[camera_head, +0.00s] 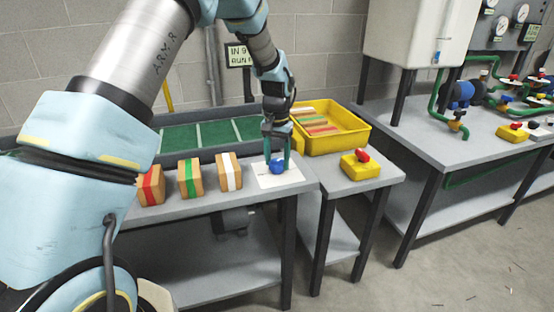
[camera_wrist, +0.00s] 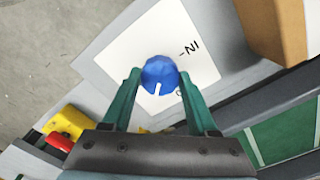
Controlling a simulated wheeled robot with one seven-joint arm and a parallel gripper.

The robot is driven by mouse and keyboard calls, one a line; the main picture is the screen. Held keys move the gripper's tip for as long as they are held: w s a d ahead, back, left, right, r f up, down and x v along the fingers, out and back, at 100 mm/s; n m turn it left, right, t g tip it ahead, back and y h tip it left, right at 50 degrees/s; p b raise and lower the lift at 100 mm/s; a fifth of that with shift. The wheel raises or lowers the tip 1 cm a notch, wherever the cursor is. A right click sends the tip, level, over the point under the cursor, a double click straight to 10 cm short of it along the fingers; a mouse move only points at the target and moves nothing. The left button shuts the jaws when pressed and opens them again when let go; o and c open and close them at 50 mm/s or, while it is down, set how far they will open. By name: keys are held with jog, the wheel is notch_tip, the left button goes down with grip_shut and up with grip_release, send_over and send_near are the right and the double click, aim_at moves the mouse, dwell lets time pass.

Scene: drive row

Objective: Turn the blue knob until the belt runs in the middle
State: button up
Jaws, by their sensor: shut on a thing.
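The blue knob (camera_head: 277,167) sits on a white label plate (camera_head: 290,180) at the right end of the grey bench. In the wrist view the blue knob (camera_wrist: 160,74) shows a white pointer line facing down the picture, and the plate (camera_wrist: 120,50) carries partly hidden lettering. My gripper (camera_head: 278,160) points down at the knob, with its green fingers on either side of it. In the wrist view my gripper (camera_wrist: 158,85) is shut on the knob. The green belt (camera_head: 180,138) runs behind the bench top in a dark frame, with pale cross lines.
Boxes with red (camera_head: 151,186), green (camera_head: 190,178) and white (camera_head: 229,171) bands stand left of the knob. A yellow crate (camera_head: 350,135) holds several banded boxes. A yellow box with a red button (camera_head: 361,164) stands on the small table at right.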

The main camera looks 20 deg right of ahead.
aim_at(277, 161)
jog(key=o, duration=1.4)
jog(key=shift+c, duration=0.2)
notch_tip(277, 161, up, 11)
jog(key=b, duration=0.1)
jog(key=shift+b, duration=0.4)
jog(key=a+n, duration=0.4)
jog(key=a, duration=1.8)
jog(key=s+a+f+n+t, duration=0.1)
jog(key=s+a+n, duration=0.3)
jog(key=s+a, duration=0.7)
jog(key=a+f+p, duration=0.1)
jog(key=a, duration=0.2)
jog(key=shift+s+a+t, duration=0.2)
jog(key=shift+a+t, duration=0.1)
jog(key=shift+a, duration=0.05)
